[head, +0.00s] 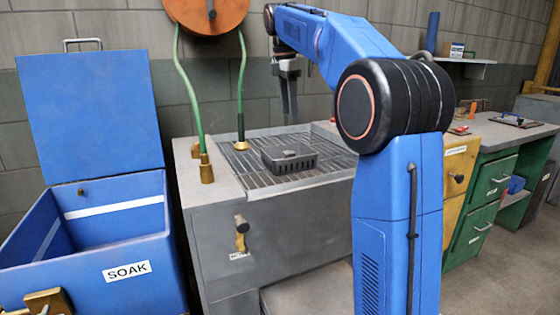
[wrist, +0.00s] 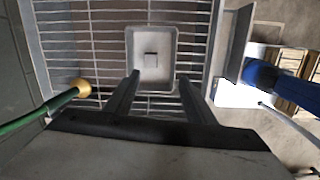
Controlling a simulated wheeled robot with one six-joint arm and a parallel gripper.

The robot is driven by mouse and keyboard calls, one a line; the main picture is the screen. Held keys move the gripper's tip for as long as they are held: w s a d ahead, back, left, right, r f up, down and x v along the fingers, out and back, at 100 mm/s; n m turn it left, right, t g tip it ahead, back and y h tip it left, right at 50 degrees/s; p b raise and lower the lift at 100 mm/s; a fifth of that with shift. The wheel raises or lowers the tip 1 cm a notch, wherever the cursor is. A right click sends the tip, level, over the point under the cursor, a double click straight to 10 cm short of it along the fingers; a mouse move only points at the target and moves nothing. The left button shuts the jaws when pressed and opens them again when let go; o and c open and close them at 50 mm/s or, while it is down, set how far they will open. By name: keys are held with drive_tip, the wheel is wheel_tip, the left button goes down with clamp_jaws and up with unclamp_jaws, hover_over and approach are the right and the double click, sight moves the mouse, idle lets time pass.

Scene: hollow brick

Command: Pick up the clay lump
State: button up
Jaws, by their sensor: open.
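A small grey block, which looks like the clay lump (head: 289,153), lies in a dark grey slotted basket (head: 285,166) on the metal grate. In the wrist view the lump (wrist: 151,59) is a small grey square near the middle of the pale-looking basket floor (wrist: 150,78). My gripper (head: 289,117) hangs pointing down above the basket, well clear of it. In the wrist view its two fingers (wrist: 159,78) are spread apart with nothing between them, and the lump shows beyond their tips.
The grate (head: 247,165) is set in a grey sink bench (head: 280,232). Green hoses (head: 191,90) with brass ends stand on its left side. A blue SOAK bin (head: 127,254) with its lid up is at left. A green workbench (head: 490,190) is at right.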

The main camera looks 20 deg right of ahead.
drive_tip(key=w+n, duration=0.1)
drive_tip(key=w, duration=0.2)
approach(289, 152)
drive_tip(key=f, duration=0.5)
drive_tip(key=shift+d, duration=0.4)
drive_tip(key=shift+w+d+f, duration=0.1)
drive_tip(key=shift+f, duration=1.3)
drive_tip(key=shift+w+d+f, duration=0.1)
drive_tip(key=shift+f, duration=1.25)
drive_tip(key=shift+c, duration=0.3)
drive_tip(key=c, duration=1.1)
drive_tip(key=shift+c, duration=0.2)
drive_tip(key=shift+r, duration=0.15)
